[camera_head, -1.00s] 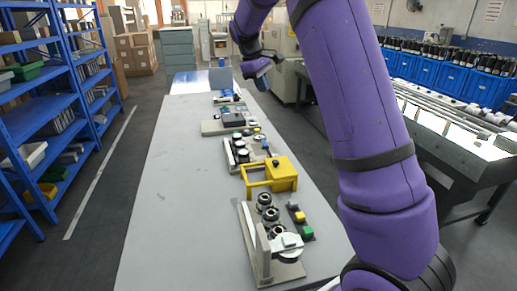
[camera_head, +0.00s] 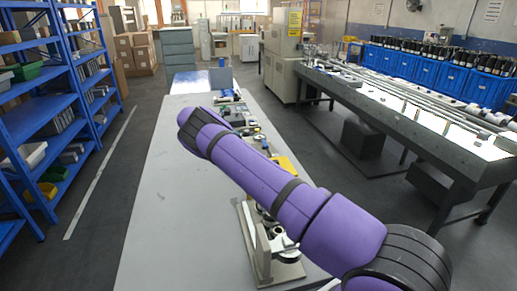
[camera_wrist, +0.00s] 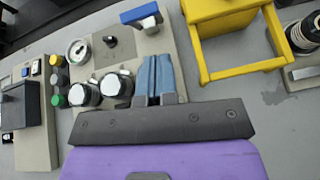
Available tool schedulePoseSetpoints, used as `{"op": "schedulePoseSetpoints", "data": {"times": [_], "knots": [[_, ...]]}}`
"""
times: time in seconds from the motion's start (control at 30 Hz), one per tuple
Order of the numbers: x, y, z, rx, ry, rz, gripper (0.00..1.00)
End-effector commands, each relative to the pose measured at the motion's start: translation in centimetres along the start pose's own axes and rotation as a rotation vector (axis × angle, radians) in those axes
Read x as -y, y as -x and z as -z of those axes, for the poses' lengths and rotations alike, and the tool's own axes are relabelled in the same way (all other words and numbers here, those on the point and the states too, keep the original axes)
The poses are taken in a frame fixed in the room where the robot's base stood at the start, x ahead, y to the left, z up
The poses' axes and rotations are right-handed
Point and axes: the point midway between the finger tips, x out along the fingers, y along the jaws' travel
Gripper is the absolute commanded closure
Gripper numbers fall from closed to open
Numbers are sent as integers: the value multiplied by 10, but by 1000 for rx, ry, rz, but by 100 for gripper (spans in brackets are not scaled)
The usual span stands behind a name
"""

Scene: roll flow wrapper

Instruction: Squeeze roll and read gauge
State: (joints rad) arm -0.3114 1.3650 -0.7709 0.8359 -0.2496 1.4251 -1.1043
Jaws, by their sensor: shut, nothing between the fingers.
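In the wrist view, two short black rolls with white tops, a left one (camera_wrist: 84,93) and a right one (camera_wrist: 117,84), stand side by side on a beige base plate (camera_wrist: 145,50). A round white dial gauge (camera_wrist: 78,50) sits on the same plate; its reading is too small to tell. A blue-topped block (camera_wrist: 140,12) is at the plate's far edge. My gripper (camera_wrist: 157,60) has blue fingers, shut and empty. It appears over the plate just right of the right roll; whether it touches cannot be told.
A yellow frame (camera_wrist: 240,70) stands close right of my gripper. Yellow, green and black buttons (camera_wrist: 57,80) lie left of the rolls, beside another device (camera_wrist: 22,110). In the head view, more devices line the grey table (camera_head: 165,200); its left side is clear.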

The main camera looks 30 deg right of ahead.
Motion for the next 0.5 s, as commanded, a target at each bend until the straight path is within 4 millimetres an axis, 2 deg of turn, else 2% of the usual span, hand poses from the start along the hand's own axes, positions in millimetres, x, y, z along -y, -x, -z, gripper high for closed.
{"op": "schedulePoseSetpoints", "data": {"times": [0.03,0.1,0.2,0.33,0.5], "knots": [[0,-2,16,29,31,-15,100],[1,-2,32,57,65,-31,100],[3,-4,47,87,98,-46,100],[4,-4,56,103,119,-54,100],[4,-4,57,104,121,-54,100]]}}
